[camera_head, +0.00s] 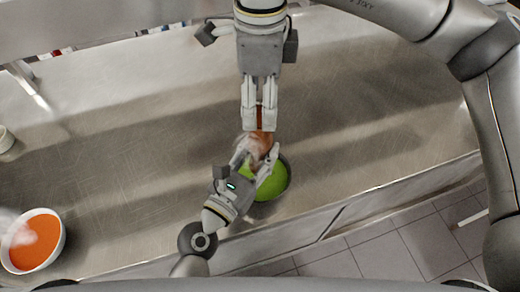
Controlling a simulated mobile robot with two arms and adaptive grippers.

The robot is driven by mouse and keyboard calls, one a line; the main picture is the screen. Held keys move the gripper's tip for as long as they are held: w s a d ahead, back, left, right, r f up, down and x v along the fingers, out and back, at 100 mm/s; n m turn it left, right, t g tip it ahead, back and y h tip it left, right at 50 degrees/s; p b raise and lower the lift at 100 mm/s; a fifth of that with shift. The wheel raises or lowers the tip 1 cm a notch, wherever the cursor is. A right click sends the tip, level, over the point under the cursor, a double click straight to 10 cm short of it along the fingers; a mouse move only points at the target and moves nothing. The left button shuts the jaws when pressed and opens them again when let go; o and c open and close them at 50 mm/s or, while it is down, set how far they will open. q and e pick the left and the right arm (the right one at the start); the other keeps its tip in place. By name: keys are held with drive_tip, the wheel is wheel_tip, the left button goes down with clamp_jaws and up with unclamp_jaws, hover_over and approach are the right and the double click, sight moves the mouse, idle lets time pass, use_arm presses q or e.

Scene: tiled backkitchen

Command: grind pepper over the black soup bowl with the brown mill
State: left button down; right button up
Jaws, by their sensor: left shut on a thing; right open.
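The black soup bowl (288,184) holds green soup and sits near the counter's front edge. My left gripper (258,152) is shut on the brown mill (262,142) and holds it over the bowl's upper left part. My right gripper (259,127) comes down from the top of the picture. It is open, with its fingers on both sides of the mill's upper end. I cannot tell whether they touch it. My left gripper hides the left part of the bowl and much of the mill.
A white bowl (62,246) of orange soup steams at the lower left. A pale container (5,140) stands at the left edge. The metal counter (380,130) is clear to the right. Its front edge runs just below the black bowl, with tiled floor (400,245) beyond.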

sight(260, 107)
drive_tip(key=shift+f, duration=1.75)
drive_tip(key=c, duration=1)
drive_tip(key=shift+o, duration=0.2)
drive_tip(key=m, duration=0.8)
